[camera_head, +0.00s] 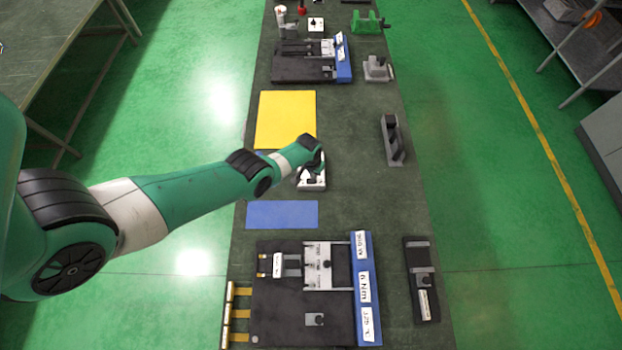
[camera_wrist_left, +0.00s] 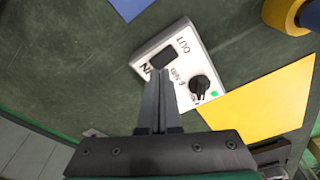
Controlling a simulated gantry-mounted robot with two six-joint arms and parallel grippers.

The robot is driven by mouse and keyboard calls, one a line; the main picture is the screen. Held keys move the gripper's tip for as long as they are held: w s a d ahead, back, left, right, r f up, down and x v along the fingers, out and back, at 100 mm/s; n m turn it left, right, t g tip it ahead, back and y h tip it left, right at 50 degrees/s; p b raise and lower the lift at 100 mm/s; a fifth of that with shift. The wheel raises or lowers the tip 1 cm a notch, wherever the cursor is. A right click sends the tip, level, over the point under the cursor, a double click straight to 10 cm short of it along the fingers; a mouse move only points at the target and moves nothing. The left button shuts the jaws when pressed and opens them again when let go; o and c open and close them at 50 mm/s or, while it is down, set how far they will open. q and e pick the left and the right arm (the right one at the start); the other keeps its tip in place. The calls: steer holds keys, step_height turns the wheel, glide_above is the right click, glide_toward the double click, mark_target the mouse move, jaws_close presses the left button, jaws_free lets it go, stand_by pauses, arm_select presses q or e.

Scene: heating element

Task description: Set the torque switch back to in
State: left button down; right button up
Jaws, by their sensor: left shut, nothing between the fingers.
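The torque switch box (camera_wrist_left: 205,58) is a small white block marked OUT and IN. It has a black rocker (camera_wrist_left: 163,58), a round black knob (camera_wrist_left: 199,88) with a 6 Nm label, and a green dot. In the head view the box (camera_head: 318,185) lies mid-bench, partly covered by my left wrist. My left gripper (camera_wrist_left: 161,74) is shut and empty. Its fingertips overlap the IN end of the rocker in the wrist view; I cannot tell whether they touch it. The rocker's tilt is not clear. My right gripper is in neither view.
A yellow mat (camera_head: 285,118) lies beyond the box and a blue mat (camera_head: 282,214) on the near side. A black fixture with a blue label strip (camera_head: 365,288) fills the near bench. A grey holder (camera_head: 391,142) stands to the right.

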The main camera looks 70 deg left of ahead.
mark_target(313, 181)
arm_select(q)
steer(key=shift+f+b, duration=1.2)
stand_by(1.0)
steer(key=shift+r, duration=0.1)
step_height(313, 181, up, 7)
steer(key=p, duration=0.7)
stand_by(0.3)
